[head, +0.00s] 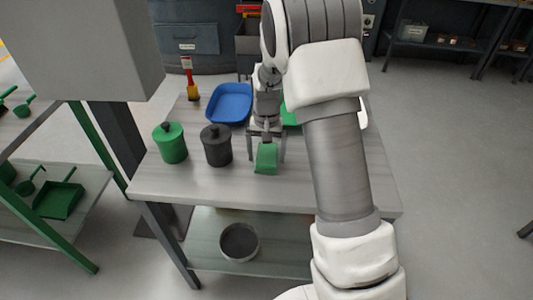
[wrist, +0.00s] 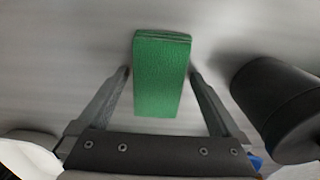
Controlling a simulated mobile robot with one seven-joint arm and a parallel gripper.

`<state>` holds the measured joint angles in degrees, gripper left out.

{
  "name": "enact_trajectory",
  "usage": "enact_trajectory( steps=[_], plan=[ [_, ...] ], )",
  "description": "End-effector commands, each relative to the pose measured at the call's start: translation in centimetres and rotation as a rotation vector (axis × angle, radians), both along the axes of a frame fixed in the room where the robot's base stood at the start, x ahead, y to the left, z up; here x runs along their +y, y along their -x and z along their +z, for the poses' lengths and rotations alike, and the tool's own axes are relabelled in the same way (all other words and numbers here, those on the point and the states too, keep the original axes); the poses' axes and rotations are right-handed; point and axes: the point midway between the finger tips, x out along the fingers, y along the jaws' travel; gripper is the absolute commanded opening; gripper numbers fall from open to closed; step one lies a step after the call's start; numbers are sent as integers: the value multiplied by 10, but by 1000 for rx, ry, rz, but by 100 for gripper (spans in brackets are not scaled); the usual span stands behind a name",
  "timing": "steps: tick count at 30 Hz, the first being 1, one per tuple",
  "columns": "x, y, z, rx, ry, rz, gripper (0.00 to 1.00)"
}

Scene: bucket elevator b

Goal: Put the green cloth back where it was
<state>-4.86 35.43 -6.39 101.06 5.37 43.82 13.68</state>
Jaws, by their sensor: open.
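The green cloth (head: 266,159) is a folded block on the grey table, near the middle. In the wrist view the green cloth (wrist: 161,75) lies between my two fingers, with a gap on each side. My gripper (head: 266,148) is open and points down over the cloth. In the wrist view my gripper (wrist: 159,75) has one finger on either side of the cloth, not visibly touching it. The cloth's underside is hidden.
A dark lidded canister (head: 216,146) stands close left of the cloth, with a green lidded canister (head: 170,143) beyond it. A blue tray (head: 230,103) and a red-yellow bottle (head: 190,80) are behind. A green item (head: 290,117) is partly hidden by my arm. The table front is clear.

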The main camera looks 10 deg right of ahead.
Motion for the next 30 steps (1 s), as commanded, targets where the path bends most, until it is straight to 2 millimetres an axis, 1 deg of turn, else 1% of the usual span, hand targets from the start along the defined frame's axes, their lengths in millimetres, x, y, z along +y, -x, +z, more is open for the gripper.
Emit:
enact_trajectory(
  steps=[5,12,15,18,23,26,29,30],
  plan=[
    [0,-1,21,-4,0,0,100],
    [0,-1,75,-5,0,-1,100],
    [0,-1,94,-4,0,0,100],
    [0,-1,108,-3,0,0,100],
    [0,0,122,-3,0,1,100],
    [0,6,134,-17,-3,7,100],
    [0,20,155,-50,-10,24,100],
    [0,28,166,-67,-13,33,100]
  ],
)
